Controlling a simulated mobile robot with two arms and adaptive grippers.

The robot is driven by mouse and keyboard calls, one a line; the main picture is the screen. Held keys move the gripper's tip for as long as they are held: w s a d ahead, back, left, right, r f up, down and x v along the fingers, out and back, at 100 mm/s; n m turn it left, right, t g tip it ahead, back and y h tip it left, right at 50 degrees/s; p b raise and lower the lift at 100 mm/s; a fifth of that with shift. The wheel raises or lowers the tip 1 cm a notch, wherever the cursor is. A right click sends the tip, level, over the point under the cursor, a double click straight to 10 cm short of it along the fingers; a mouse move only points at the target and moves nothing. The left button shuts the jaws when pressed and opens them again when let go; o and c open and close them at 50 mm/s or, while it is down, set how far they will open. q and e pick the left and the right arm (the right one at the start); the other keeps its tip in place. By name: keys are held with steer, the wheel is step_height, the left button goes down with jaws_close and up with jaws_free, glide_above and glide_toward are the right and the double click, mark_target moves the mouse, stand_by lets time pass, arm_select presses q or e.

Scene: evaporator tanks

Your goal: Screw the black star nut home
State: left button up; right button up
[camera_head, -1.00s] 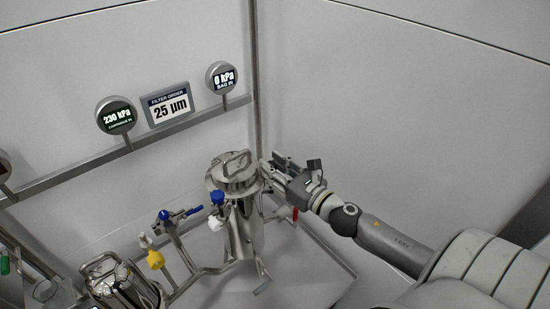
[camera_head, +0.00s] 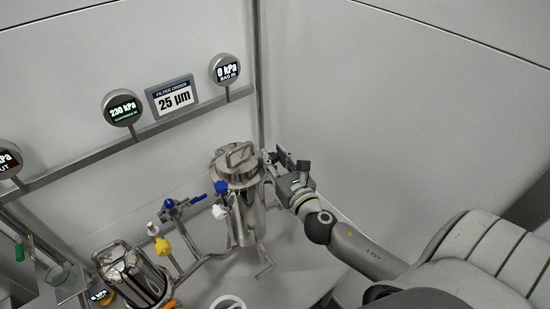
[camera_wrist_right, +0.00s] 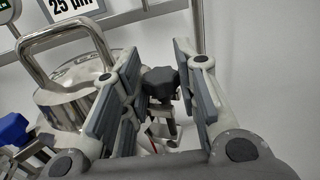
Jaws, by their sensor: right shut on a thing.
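The black star nut (camera_wrist_right: 160,82) shows in the right wrist view between the two grey-padded fingers of my right gripper (camera_head: 277,162), which is shut on it. The nut sits at the rim of the steel filter housing (camera_head: 244,215), beside its lid (camera_head: 237,168) with a bent-bar handle. A metal bracket or bolt part shows below the nut in the wrist view. In the head view, my right gripper is at the right side of the lid, and the nut is too small or hidden to make out. My left gripper is not in view.
A blue valve handle (camera_head: 222,187) and a white knob (camera_head: 219,211) are on the housing's left. A second steel vessel (camera_head: 133,275) stands at lower left, with a yellow knob (camera_head: 162,246) near it. Gauges and a "25 µm" sign (camera_head: 171,97) are on the wall rail.

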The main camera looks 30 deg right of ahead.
steer(key=o, duration=1)
steer(key=shift+f, duration=0.1)
